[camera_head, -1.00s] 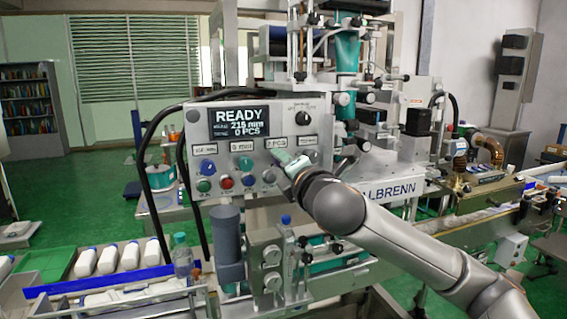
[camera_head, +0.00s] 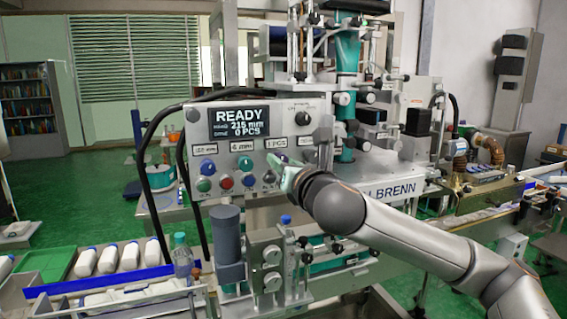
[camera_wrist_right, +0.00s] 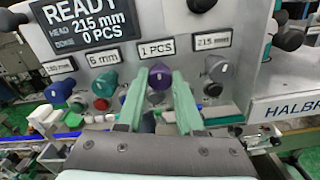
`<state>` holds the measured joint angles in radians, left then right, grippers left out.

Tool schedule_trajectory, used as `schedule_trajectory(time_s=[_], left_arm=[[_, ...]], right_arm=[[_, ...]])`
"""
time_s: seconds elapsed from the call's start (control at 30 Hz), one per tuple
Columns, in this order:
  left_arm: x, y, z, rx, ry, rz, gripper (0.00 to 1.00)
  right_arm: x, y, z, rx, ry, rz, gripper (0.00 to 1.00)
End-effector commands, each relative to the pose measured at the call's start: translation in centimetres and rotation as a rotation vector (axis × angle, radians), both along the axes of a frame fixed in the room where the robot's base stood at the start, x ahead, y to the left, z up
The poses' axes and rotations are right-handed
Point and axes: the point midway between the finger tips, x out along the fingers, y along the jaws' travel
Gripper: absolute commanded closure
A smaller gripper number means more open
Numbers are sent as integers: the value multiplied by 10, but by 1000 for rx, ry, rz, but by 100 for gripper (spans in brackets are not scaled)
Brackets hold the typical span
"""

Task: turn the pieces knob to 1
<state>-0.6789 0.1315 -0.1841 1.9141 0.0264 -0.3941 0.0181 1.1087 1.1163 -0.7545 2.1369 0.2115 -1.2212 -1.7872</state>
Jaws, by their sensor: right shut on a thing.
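The pieces knob (camera_wrist_right: 160,78) is purple and sits on the control panel under a label (camera_wrist_right: 157,48) that reads 1 PCS. The label also shows in the head view (camera_head: 276,142). My right gripper (camera_head: 283,171) reaches the panel from the right, and its pale green fingers are shut on the knob, one on each side. In the head view the fingers hide most of the knob. My left gripper is in neither current view.
The panel screen (camera_head: 238,121) reads READY, 215 mm and 0 PCS. A blue-green knob (camera_wrist_right: 109,85) under 6 mm and a grey knob (camera_wrist_right: 215,70) under 215 mm flank the fingers closely. Coloured buttons (camera_head: 226,182) sit lower on the panel.

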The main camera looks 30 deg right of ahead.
Motion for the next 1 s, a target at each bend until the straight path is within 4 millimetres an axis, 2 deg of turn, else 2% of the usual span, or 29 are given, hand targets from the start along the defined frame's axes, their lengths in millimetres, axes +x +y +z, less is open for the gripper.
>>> schedule_trajectory(time_s=[0.27, 0.7, 0.73, 0.97, 1.0], left_arm=[[0, 0, 0, 0, 0, 0, 50], [0, 0, 0, 0, 0, 0, 50], [0, 0, 0, 0, 0, 0, 50], [0, 0, 0, 0, 0, 0, 50], [0, 0, 0, 0, 0, 0, 50]], right_arm=[[0, 1, -1, -64, 18, 2, 100], [0, 1, -2, -71, 21, 1, 100], [0, 1, -2, -71, 21, 1, 61], [0, 0, -1, -69, 20, 1, 35], [0, 0, -1, -70, 19, 0, 34]])
